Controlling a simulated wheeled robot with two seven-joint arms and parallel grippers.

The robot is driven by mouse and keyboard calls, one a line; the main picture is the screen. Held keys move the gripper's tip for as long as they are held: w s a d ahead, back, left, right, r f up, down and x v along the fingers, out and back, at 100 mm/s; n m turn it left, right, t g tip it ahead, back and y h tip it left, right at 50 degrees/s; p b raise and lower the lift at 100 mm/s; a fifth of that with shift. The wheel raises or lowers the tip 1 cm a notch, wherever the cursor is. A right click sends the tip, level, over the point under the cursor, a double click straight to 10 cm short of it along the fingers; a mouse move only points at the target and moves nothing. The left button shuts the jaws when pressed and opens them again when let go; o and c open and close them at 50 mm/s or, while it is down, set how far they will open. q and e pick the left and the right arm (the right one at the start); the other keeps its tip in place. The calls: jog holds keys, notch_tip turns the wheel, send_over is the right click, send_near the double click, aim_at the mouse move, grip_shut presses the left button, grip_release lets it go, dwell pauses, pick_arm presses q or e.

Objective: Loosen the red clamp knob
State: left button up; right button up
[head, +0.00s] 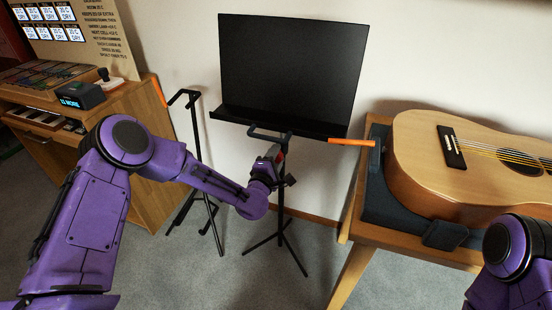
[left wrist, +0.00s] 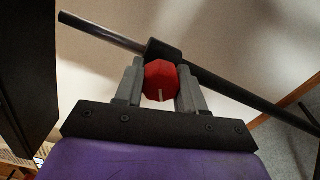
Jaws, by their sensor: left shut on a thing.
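The red clamp knob (left wrist: 160,76) is faceted, with a pale mark on its lower edge. It sits on a black collar (left wrist: 163,50) around the dark pole (left wrist: 235,88) of the music stand (head: 281,205). My left gripper (left wrist: 160,88) is shut on the knob, one grey finger on each side. In the head view, my left gripper (head: 279,160) is at the stand's pole, just below the black desk (head: 292,75), and mostly hides the knob. My right gripper is out of view; only part of my right arm shows at the lower right.
A guitar (head: 425,160) rests in a dark cradle on a wooden table (head: 350,270) at right. A second black stand (head: 197,140) and a wooden cabinet (head: 150,190) are at left. Carpet is clear in front.

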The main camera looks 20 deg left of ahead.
pick_arm(q)
jog(key=shift+a, duration=0.15)
jog(key=o, duration=1.1)
jog(key=shift+a, duration=0.1)
jog(key=shift+c, duration=0.2)
jog(key=shift+d, duration=0.2)
jog(key=s, duration=1)
jog(key=shift+s+a, duration=0.25)
jog(key=shift+s, duration=0.05)
